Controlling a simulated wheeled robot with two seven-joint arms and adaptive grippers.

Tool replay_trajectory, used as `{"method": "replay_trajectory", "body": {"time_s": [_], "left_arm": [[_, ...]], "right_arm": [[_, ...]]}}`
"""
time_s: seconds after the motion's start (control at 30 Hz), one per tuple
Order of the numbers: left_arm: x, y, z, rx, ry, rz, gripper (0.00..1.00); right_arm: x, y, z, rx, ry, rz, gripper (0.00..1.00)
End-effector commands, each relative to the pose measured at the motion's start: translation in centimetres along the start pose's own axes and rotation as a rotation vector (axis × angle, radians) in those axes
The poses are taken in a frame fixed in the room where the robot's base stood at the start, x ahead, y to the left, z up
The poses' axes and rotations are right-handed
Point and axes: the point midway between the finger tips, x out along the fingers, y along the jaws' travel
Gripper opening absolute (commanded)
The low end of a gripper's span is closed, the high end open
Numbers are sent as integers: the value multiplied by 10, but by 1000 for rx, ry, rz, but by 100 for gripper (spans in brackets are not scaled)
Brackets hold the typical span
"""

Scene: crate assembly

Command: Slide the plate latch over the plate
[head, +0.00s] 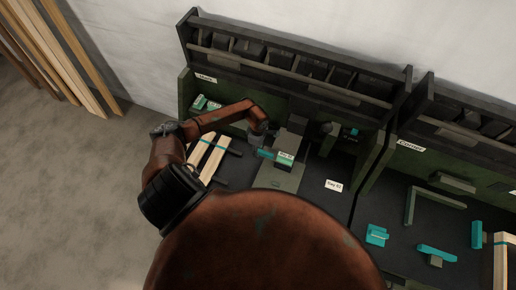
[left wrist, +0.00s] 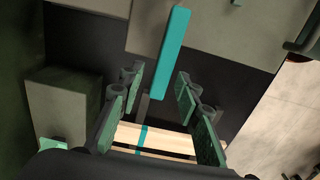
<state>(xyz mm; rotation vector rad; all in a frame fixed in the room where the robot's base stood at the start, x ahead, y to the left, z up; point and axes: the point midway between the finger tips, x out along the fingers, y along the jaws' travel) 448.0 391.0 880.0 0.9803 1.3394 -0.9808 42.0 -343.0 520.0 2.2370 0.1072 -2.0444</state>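A long teal bar (left wrist: 172,55), which I take to be the plate latch, lies on a grey-green surface in the left wrist view. Its near end reaches between the fingers of my left gripper (left wrist: 160,92). The fingers are open, with a gap on each side of the bar. In the head view my left gripper (head: 260,128) is small and partly hidden by its own wrist, above the left bench. Near it are a teal piece (head: 265,153) and a grey-green plate (head: 282,178); whether the teal piece is that bar I cannot tell. My right gripper is not in view.
Pale wooden slats (head: 207,157) with a teal band lie left of the plate and show low in the left wrist view (left wrist: 160,134). A bin rack (head: 300,62) stands behind. A right bench (head: 400,235) holds several teal parts. My red body hides the lower middle.

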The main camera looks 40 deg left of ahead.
Motion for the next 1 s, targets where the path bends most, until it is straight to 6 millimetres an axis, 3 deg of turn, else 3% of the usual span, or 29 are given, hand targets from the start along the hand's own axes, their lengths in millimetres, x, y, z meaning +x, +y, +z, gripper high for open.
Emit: {"method": "replay_trajectory", "body": {"time_s": [0.1, 0.2, 0.27, 0.7, 1.0], "left_arm": [[2, 0, -1, -1, 0, 0, 31], [2, 0, -1, -1, 0, 0, 31], [2, 0, -1, -1, 0, 0, 31], [2, 0, 0, -1, 0, 0, 1], [2, 0, 0, -1, 0, 0, 0]], "right_arm": [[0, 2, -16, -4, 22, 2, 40], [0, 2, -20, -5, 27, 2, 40], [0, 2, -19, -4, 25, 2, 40], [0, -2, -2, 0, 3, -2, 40], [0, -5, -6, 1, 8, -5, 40]]}}
